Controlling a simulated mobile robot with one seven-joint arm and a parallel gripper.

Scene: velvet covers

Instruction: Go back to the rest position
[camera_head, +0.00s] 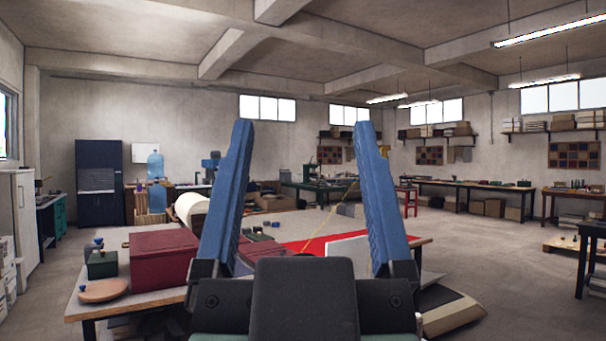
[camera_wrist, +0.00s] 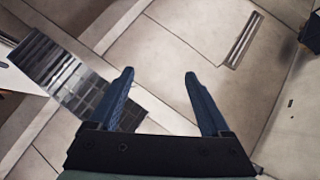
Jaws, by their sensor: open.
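My gripper (camera_head: 302,140) stands upright in the middle of the head view, its two blue fingers spread wide with nothing between them. The wrist view also shows my gripper (camera_wrist: 158,82) open and empty, with the concrete ceiling beyond it. The worktable (camera_head: 75,306) stands behind and below the gripper in the head view. A dark red box (camera_head: 163,258) is on it, left of the fingers. My gripper hides part of the table and what lies on it.
A red cloth (camera_head: 318,243) and a white roll (camera_head: 192,210) are on the table. A round wooden disc (camera_head: 104,290) lies at its left front. A blue cabinet (camera_head: 99,184) stands at the back left. The floor at right (camera_head: 480,262) is mostly clear.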

